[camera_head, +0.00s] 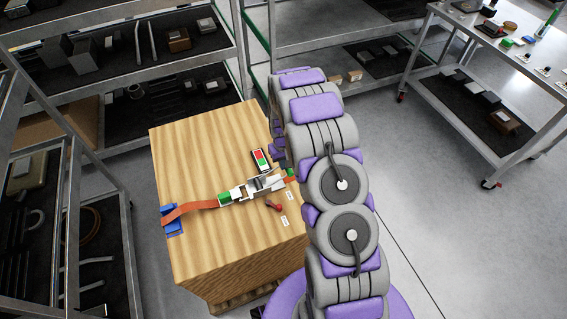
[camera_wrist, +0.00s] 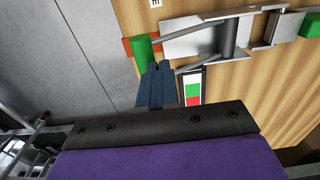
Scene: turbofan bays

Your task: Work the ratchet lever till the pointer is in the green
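The ratchet buckle (camera_head: 252,187) is a silver-white metal piece on the orange strap (camera_head: 190,208) across a wooden crate; it also shows in the wrist view (camera_wrist: 195,42). A green grip (camera_wrist: 142,48) is at its left end in the wrist view, beside a bit of orange strap. A dark-framed gauge (camera_head: 261,160) with red and green fields lies beside the buckle; it also shows in the wrist view (camera_wrist: 193,90). I cannot make out its pointer. My gripper (camera_wrist: 160,66) has its dark blue fingers together, their tips close to the green grip; I cannot tell whether they touch it.
The wooden crate (camera_head: 195,150) also bears a small red-knobbed part (camera_head: 274,205) and white labels. Loaded metal shelves stand behind and at the left. A wheeled bench (camera_head: 490,55) stands at the right. Grey floor is clear on the right.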

